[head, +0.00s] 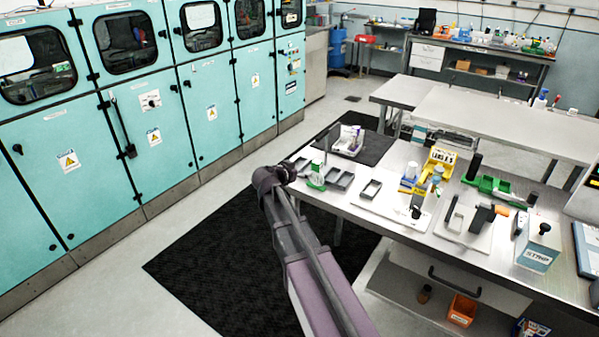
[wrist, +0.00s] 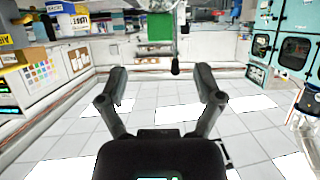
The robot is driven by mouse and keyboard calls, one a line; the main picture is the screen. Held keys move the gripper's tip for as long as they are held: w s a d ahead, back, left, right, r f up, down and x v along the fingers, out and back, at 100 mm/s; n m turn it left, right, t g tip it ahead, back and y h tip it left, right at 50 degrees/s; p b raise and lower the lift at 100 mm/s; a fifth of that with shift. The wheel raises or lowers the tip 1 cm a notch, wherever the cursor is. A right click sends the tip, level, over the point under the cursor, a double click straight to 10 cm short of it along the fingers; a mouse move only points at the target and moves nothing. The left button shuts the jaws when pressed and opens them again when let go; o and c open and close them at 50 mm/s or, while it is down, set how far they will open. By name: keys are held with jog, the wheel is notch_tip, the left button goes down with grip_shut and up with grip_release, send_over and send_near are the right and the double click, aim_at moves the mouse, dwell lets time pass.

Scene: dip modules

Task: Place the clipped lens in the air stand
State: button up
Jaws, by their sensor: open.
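My gripper shows in the wrist view (wrist: 161,82) with its two fingers wide apart and nothing between them. In the head view my arm reaches to the left end of the steel bench (head: 345,203), and the gripper itself is hard to make out. I cannot tell which small item is the clipped lens. Dark shallow trays (head: 339,179) lie near my arm's end. I cannot pick out the air stand for certain.
A green holder (head: 489,185), a pale board (head: 468,227) with upright parts, and a box marked STRIP (head: 538,246) fill the bench's right side. Teal cabinets (head: 120,120) line the left wall. A dark mat (head: 245,262) lies on open floor.

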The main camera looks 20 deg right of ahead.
jog(key=s+a+f+n+g+y, duration=0.2)
jog(key=s+a+f+n+y, duration=0.1)
jog(key=s, duration=0.6)
jog(key=s+a+f+n+g+y, duration=0.3)
jog(key=s+a+f+n+y, duration=0.1)
jog(key=s, duration=0.5)
jog(key=s+a+f+n+g+y, duration=0.3)
jog(key=s+f, duration=0.1)
jog(key=s, duration=0.5)
jog(key=shift+a+f+n+y, duration=0.2)
jog(key=shift+a+n+y, duration=0.1)
jog(key=shift+a+y, duration=0.1)
jog(key=shift+w, duration=0.1)
jog(key=c, duration=0.4)
jog(key=shift+d, duration=0.1)
